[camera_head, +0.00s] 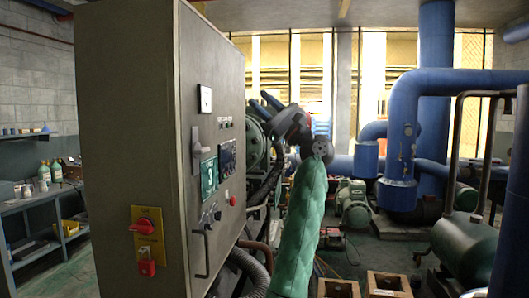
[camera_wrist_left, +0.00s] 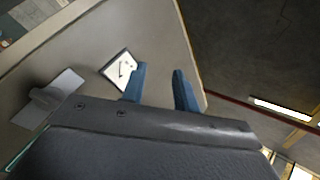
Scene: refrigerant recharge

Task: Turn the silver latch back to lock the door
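The silver latch (camera_head: 196,150) is on the front face of the grey cabinet door (camera_head: 222,60), below a small white square gauge. In the left wrist view the latch (camera_wrist_left: 45,98) is a grey plate with a raised handle, at the left. My left gripper (camera_head: 263,104) is to the right of the cabinet front in the head view, apart from the latch. In the left wrist view its two blue fingers (camera_wrist_left: 159,80) are spread with nothing between them. They are nearer the white gauge (camera_wrist_left: 119,70) than the latch. My right gripper is not in view.
The cabinet front also carries a green label (camera_head: 209,178), a dark display (camera_head: 227,155), a red button (camera_head: 233,201) and a lower bar handle (camera_head: 201,254). A red rotary switch (camera_head: 146,227) is on its side. Blue pipes (camera_head: 400,140) and machinery stand behind.

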